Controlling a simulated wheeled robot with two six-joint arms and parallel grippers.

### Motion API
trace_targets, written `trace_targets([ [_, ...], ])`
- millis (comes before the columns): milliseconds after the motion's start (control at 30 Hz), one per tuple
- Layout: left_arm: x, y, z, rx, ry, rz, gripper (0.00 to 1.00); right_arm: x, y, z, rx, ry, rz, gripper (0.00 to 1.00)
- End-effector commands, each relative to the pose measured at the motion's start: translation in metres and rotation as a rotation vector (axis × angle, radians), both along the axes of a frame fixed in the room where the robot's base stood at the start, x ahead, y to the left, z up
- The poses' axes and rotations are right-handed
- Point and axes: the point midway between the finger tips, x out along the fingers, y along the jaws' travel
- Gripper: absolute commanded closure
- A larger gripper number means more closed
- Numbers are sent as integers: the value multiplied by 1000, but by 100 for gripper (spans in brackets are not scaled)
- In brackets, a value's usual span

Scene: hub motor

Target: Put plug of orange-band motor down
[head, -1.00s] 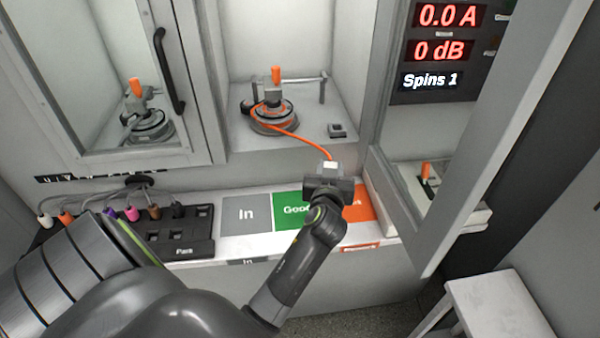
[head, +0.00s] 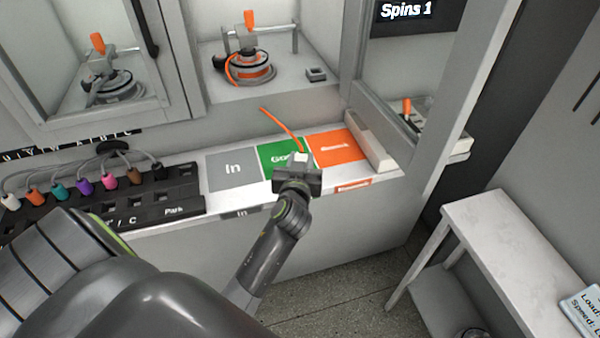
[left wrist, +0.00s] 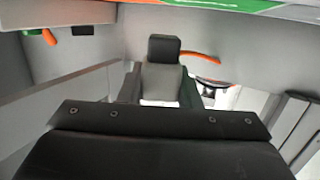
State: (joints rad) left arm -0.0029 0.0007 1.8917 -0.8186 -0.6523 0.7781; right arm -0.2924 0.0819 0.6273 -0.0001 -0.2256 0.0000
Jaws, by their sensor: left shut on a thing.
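The orange-band motor (head: 252,68) sits on its fixture in the open middle bay of the head view, with an orange clamp handle on top. Its orange cable (head: 281,127) comes over the ledge to my left gripper (head: 299,166). The gripper is shut on the plug, whose pale end (head: 301,158) just shows at the jaws. It is over the front part of the green pad (head: 274,157); whether the plug touches the pad cannot be told. In the left wrist view the orange cable (left wrist: 201,56) shows beside the jaws. My right gripper is out of view.
A grey "In" pad (head: 233,170) and an orange pad (head: 338,148) flank the green one. A black rack (head: 150,205) with several coloured plugs is at left. Another motor (head: 116,84) sits in the left bay. A white side table (head: 520,235) stands at right.

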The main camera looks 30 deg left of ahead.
Motion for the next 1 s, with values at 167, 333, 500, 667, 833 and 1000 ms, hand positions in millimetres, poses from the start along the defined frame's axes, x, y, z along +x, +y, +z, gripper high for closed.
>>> trace_targets([
  [167,0,0,-28,0,3,0,100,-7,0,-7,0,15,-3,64],
  [333,0,0,-35,-1,-1,-2,100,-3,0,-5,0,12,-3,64],
  [500,0,0,-35,-1,-1,-1,100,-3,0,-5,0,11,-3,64],
  [667,0,0,-40,-1,0,-1,68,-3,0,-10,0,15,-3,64],
  [833,0,0,-38,-1,0,-1,48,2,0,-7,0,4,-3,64],
  [1000,0,0,-38,-1,0,-1,48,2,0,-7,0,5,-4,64],
])
